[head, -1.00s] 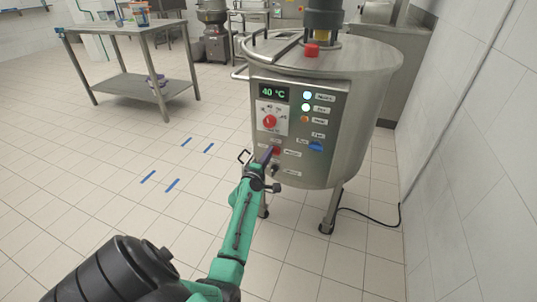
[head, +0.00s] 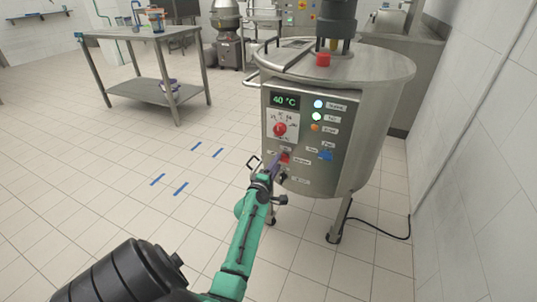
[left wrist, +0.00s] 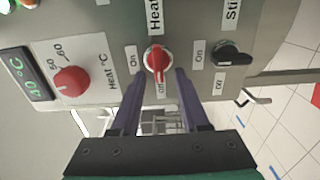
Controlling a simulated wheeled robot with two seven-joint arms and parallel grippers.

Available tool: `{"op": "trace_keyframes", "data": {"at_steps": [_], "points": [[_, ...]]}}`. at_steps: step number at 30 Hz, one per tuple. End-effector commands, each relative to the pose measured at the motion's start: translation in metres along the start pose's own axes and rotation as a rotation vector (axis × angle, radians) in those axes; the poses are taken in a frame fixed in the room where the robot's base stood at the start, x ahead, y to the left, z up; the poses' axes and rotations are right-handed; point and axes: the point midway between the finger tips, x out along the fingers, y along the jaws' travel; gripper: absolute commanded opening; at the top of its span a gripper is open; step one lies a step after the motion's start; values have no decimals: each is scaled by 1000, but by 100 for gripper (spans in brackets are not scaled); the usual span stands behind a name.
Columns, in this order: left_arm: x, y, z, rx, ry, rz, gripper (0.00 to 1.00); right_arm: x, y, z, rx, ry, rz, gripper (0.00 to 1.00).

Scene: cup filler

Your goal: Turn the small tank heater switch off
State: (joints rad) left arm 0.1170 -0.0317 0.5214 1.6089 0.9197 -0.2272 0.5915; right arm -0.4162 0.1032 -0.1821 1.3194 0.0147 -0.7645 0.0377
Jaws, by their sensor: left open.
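The small tank (head: 345,150) is a steel drum on legs with a control panel on its front. The red heater switch (left wrist: 157,60) shows in the left wrist view beside a "Heat" label, with "On" and "Off" marks near it. Its ridge runs toward the "Off" mark, but I cannot tell its setting for certain. In the head view the switch (head: 285,157) is partly covered by my gripper. My left gripper (head: 274,171) is open at the panel. In the left wrist view its fingers (left wrist: 160,80) lie on either side of the switch; contact is unclear.
A black switch (left wrist: 231,56) sits beside the red one. A red temperature dial (left wrist: 71,80) and a 40 °C display (head: 285,101) are on the same panel. A steel table (head: 150,38) stands at back left.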

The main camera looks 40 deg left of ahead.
Motion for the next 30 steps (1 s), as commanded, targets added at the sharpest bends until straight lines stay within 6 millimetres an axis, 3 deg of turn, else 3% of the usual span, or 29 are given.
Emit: {"op": "trace_keyframes", "data": {"at_steps": [5, 9, 13, 18, 30], "points": [[-48, 0, 0, 0, 0, -6, 45, 7, 1, 15, -4, -15, 2, 0], [-89, -2, 0, 1, -1, -5, 45, 9, 1, 15, -4, -15, 2, 0], [-116, -2, 0, 0, -1, -3, 45, 8, 1, 12, -3, -14, 1, 0], [-129, 0, 1, -2, -1, -1, 45, 5, 0, 8, -1, -13, 0, 0], [-129, 0, 0, -2, -1, -1, 45, 4, 0, 9, -1, -14, 0, 0]]}}
